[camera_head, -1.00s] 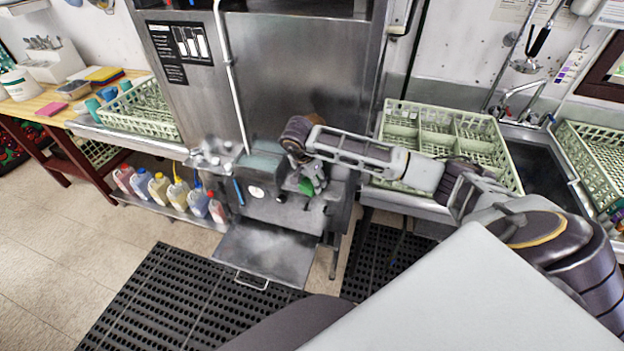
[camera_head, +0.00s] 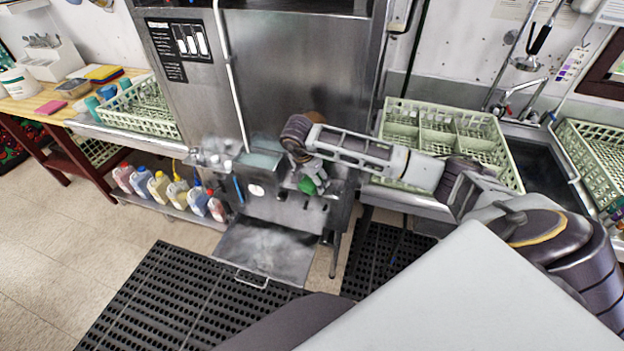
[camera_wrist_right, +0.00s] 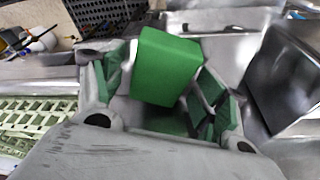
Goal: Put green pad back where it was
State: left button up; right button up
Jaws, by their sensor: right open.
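The green pad (camera_wrist_right: 166,66) is a plain, bright green block in the right wrist view. It lies between and just past the fingers of my right gripper (camera_wrist_right: 163,88). These fingers are spread, with green inner faces, and a gap shows beside the pad on the right. I cannot tell whether the pad touches the left finger or what it rests on. In the head view my right gripper (camera_head: 311,178) is low at the front of the steel machine, with a green patch (camera_head: 307,186) at its tip. My left gripper is out of view.
The steel machine (camera_head: 290,80) has a lowered front flap (camera_head: 262,252) near the floor. A green rack (camera_head: 440,118) stands on the counter beside the sink (camera_head: 540,165). Several bottles (camera_head: 158,187) line a low shelf at left. A black mat (camera_head: 150,305) covers the floor.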

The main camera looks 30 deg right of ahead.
aim_at(307, 184)
jog(key=shift+r, duration=0.1)
jog(key=shift+r, duration=0.2)
jog(key=b+v, duration=0.2)
jog(key=v, duration=0.9)
jog(key=shift+r, duration=0.3)
jog(key=shift+a, duration=0.1)
jog(key=shift+c, duration=0.5)
dwell(0.7)
